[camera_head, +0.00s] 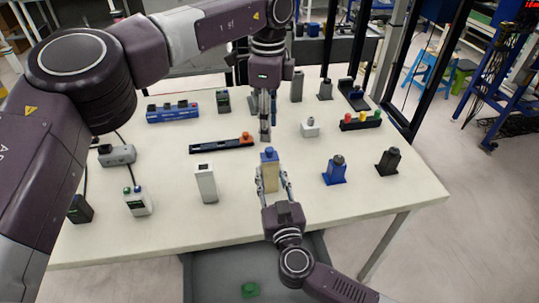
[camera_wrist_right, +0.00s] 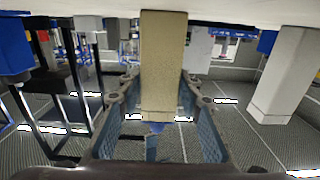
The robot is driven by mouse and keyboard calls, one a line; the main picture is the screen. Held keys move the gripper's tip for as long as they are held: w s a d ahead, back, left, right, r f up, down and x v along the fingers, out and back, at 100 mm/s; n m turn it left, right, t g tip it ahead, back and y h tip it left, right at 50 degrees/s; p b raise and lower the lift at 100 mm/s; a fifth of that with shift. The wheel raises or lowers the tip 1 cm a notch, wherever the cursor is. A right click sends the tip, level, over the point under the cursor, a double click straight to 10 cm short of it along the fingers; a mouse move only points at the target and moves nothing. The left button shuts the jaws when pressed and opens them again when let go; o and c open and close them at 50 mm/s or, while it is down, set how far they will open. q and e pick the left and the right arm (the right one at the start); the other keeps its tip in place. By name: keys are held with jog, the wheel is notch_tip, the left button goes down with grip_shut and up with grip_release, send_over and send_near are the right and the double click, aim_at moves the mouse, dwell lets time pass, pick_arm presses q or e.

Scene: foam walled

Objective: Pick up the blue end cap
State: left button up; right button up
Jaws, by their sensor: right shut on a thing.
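The blue end cap (camera_head: 269,154) is on top of an upright tan block (camera_head: 270,176) near the middle front of the table. In the right wrist view, which looks inverted, the tan block (camera_wrist_right: 163,65) reaches up to the table, with a blue part (camera_wrist_right: 153,127) at its lower end. My right gripper (camera_head: 272,182) has its fingers on both sides of the tan block, below the blue cap, and is shut on the block. My left gripper (camera_head: 265,136) points down behind the cap. Its finger gap is unclear.
The white table (camera_head: 240,225) holds a white post (camera_head: 205,183) to the left, and a blue stand (camera_head: 335,172) and a black stand (camera_head: 388,162) to the right. A dark rail (camera_head: 222,146) lies behind. A grey bin (camera_head: 215,280) is below the front edge.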

aim_at(270, 149)
pick_arm(q)
jog(key=shift+s+d+f, duration=0.1)
jog(key=shift+f, duration=3.3)
grip_shut()
